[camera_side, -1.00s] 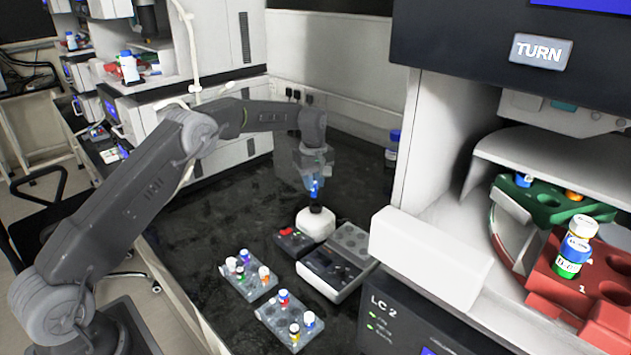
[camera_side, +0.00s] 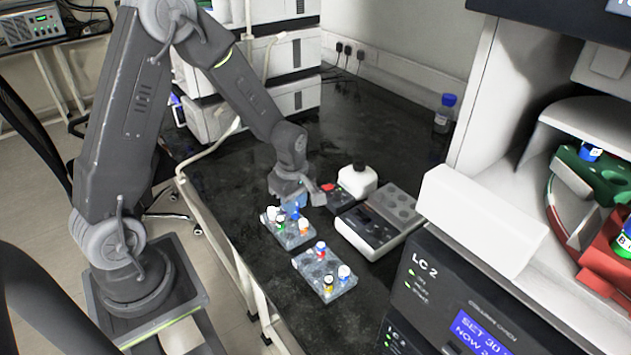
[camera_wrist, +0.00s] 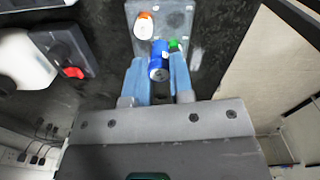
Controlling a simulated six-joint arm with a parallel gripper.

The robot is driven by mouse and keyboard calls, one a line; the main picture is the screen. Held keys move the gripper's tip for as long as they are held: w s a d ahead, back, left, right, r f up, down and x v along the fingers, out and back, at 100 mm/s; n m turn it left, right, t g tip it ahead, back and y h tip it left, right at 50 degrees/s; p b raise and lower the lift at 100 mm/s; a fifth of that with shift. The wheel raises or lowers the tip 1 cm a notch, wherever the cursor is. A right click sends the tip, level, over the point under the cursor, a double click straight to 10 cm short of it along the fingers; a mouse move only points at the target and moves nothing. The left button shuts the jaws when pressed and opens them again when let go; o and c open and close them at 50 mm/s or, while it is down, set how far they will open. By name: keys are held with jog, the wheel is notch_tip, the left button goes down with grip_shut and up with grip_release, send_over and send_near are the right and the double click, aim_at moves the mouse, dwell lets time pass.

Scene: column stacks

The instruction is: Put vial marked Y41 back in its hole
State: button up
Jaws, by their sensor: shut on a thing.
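My gripper (camera_wrist: 159,75) is shut on a blue vial (camera_wrist: 159,60), with one pale blue finger on each side of it. The vial's marking is too small to read. In the side view my gripper (camera_side: 293,203) is low over the far grey rack (camera_side: 291,241). In the wrist view this rack (camera_wrist: 182,8) is just ahead of the vial, with an orange-and-white vial (camera_wrist: 146,26) and a green vial (camera_wrist: 174,44) close beside it. I cannot tell whether the held vial touches the rack, and its lower end is hidden.
A second rack (camera_side: 333,287) with several vials stands nearer the camera. A blue-capped bottle (camera_side: 445,114) stands farther back.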

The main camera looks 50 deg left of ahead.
jog(key=shift+s+d+f, duration=0.1)
jog(key=shift+s+f, duration=0.25)
jog(key=shift+f, duration=0.35)
jog(key=shift+s+d+f, duration=0.1)
jog(key=shift+s+f, duration=0.25)
jog(key=shift+f, duration=0.35)
jog(key=shift+s+d+f, duration=0.1)
jog(key=shift+s+f, duration=0.25)
jog(key=shift+f, duration=0.35)
jog(key=shift+f, duration=0.65)
dwell(0.7)
jog(key=shift+f, duration=0.35)
jog(key=o, duration=1.2)
